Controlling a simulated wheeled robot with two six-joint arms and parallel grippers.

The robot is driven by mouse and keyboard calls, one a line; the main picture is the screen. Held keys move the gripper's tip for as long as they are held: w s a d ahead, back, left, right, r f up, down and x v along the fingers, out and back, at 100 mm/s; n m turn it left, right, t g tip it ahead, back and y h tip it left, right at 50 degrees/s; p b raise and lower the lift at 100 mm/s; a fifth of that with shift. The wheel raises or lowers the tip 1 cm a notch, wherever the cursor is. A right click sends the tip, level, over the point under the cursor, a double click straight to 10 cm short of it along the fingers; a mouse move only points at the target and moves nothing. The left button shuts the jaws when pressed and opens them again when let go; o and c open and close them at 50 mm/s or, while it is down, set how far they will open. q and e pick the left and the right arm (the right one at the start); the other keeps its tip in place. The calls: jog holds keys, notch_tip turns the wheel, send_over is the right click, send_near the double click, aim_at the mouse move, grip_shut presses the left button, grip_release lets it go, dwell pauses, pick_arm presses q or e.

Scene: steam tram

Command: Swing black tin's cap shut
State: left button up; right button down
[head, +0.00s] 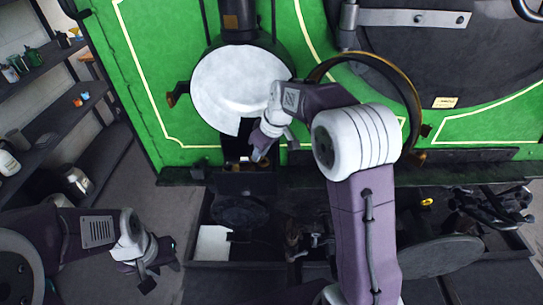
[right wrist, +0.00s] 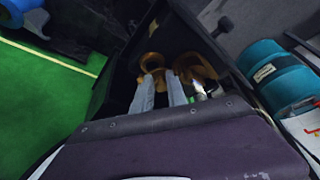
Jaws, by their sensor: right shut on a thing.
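A dark open box (right wrist: 105,88) surrounds my right gripper's fingers in the right wrist view; I cannot tell for sure whether it is the black tin, and no cap shows clearly. Two brass-coloured round pieces (right wrist: 194,66) lie beyond the fingertips. My right gripper (right wrist: 161,88) reaches in among these parts, its fingers close together on something I cannot make out. In the head view the right gripper (head: 260,154) is just below the white round lamp face, partly hidden by its own wrist. My left gripper (head: 158,266) is at the lower left, empty, its fingers apart.
The green tram front (head: 150,75) carries the white lamp face (head: 235,82) and a brass-rimmed ring (head: 405,85). A dark open tray with tools and a white sheet (head: 212,243) lies below. Shelves with bottles (head: 35,58) stand left. A teal roll (right wrist: 275,68) is close at right.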

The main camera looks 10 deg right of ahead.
jog(key=shift+a, duration=0.1)
dwell(0.7)
jog(key=c, duration=1.3)
grip_release()
jog(key=shift+a, duration=0.15)
jog(key=shift+s+r, duration=0.1)
jog(key=shift+r, duration=0.1)
jog(key=shift+s+a+b+v, duration=0.1)
jog(key=shift+s+b+v, duration=0.15)
jog(key=shift+v, duration=1.25)
jog(key=shift+s+a+b+v, duration=0.15)
jog(key=shift+b+v, duration=0.1)
jog(key=shift+v, duration=1.3)
jog(key=shift+s+b+v, duration=0.2)
jog(key=shift+b+v, duration=0.05)
jog(key=shift+v, duration=1.25)
